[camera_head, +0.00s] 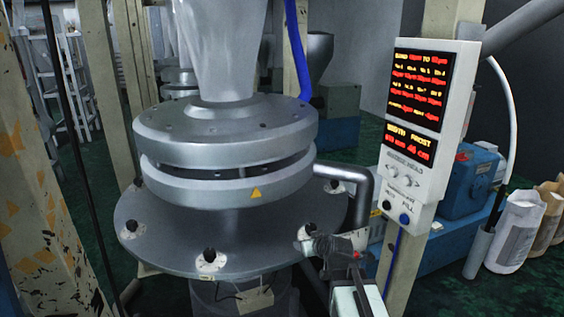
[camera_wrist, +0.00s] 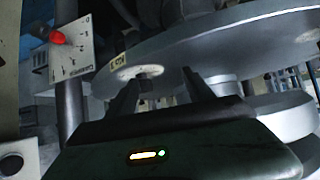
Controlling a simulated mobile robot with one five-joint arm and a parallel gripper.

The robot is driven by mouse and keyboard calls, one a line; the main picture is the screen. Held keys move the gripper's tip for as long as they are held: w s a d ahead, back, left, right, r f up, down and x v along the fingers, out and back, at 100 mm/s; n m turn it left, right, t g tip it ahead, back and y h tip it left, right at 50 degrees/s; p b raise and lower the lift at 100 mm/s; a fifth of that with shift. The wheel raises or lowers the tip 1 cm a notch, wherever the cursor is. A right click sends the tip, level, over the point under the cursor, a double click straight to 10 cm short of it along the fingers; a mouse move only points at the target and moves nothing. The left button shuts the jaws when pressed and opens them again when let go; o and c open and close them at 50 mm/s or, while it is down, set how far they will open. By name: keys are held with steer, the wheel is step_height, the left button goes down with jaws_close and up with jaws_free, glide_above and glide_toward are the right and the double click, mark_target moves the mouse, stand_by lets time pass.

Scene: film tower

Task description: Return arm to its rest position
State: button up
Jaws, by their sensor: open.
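My gripper (camera_head: 332,243) is at the front right edge of the grey round plate (camera_head: 165,235) in the head view, close to a white dial (camera_head: 306,231) there. In the wrist view, the two dark fingers of my gripper (camera_wrist: 163,84) stand apart with a gap between them. A white round dial with a dark knob (camera_wrist: 140,72) shows at the plate's rim beyond the fingers. I see nothing held between the fingers. Whether a finger touches the dial or plate cannot be told.
A metal die head (camera_head: 225,150) stands above the plate. A lit control panel (camera_head: 415,130) on a post is close on the right. A bent pipe (camera_head: 362,195) runs behind my gripper. A scale plate with a red knob (camera_wrist: 72,48) shows in the wrist view. White sacks (camera_head: 515,235) stand far right.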

steer(key=s+d+f+m+g+h, duration=0.1)
steer(key=s+f+g, duration=0.3)
steer(key=s, duration=0.6)
steer(key=s+d+f+m+g+h, duration=0.1)
steer(key=s+f+g, duration=0.3)
steer(key=s, duration=0.6)
steer(key=d+g, duration=0.1)
steer(key=g, duration=0.1)
steer(key=shift+s+d+f+m+g+p, duration=0.2)
steer(key=shift+s+m+g+p, duration=0.1)
steer(key=shift+p, duration=0.1)
